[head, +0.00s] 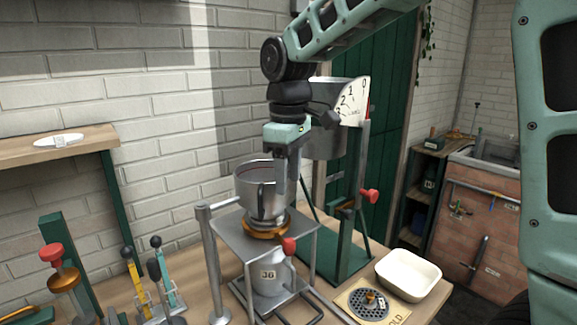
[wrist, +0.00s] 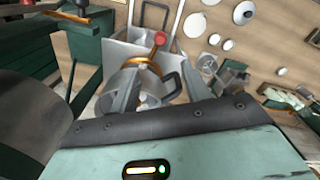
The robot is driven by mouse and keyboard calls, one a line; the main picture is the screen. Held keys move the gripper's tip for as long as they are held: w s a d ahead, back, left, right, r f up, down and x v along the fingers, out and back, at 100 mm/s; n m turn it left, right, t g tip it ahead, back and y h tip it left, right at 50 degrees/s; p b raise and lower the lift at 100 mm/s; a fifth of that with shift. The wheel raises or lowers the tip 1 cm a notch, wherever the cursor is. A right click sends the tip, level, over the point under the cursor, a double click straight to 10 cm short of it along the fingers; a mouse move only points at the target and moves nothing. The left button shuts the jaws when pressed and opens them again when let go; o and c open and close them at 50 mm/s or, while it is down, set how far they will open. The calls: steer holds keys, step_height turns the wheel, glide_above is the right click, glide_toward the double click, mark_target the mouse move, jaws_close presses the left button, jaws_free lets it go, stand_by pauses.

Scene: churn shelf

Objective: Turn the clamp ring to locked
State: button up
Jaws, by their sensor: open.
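The clamp ring (head: 262,229) is a brass-coloured band around the neck under a grey metal vessel (head: 254,182), on a metal stand. Its red knob (head: 289,246) points toward the front right in the head view. The ring (wrist: 142,77) and its red knob (wrist: 160,38) also show in the wrist view, beyond my fingers. My gripper (head: 281,192) is open, pointing down at the vessel's right side, above the ring. In the wrist view my fingers (wrist: 157,84) stand apart with part of the vessel between them. Contact cannot be told. Any lock marking is not readable.
A can marked 36 (head: 268,277) stands under the vessel. A dial scale (head: 351,101) on a green frame is behind right, with another red knob (head: 369,196). A cream basin (head: 408,274) and round drain plate (head: 368,302) are right. Levers (head: 158,270) stand at left.

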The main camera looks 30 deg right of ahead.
steer(key=shift+r, duration=1.15)
steer(key=c, duration=0.4)
steer(key=shift+d+f, duration=0.2)
steer(key=shift+d, duration=0.05)
steer(key=c, duration=0.5)
steer(key=s+d+f+n+y, duration=0.1)
steer(key=d+f+n, duration=0.1)
steer(key=d, duration=0.1)
steer(key=s+d+f+n+y, duration=0.1)
steer(key=d+f+n, duration=0.1)
steer(key=d, duration=0.1)
steer(key=s+d+f+n+t+y+p, duration=0.1)
steer(key=d+f+n, duration=0.1)
steer(key=d, duration=0.1)
steer(key=shift+d+f+y, duration=0.3)
steer(key=shift+d+y, duration=0.1)
jaws_close()
steer(key=w+a+f+n+p, duration=0.1)
steer(key=a+f+p, duration=0.3)
steer(key=f, duration=0.5)
steer(key=shift+w+a+f, duration=0.4)
steer(key=shift+w+a, duration=0.05)
steer(key=shift+a, duration=0.85)
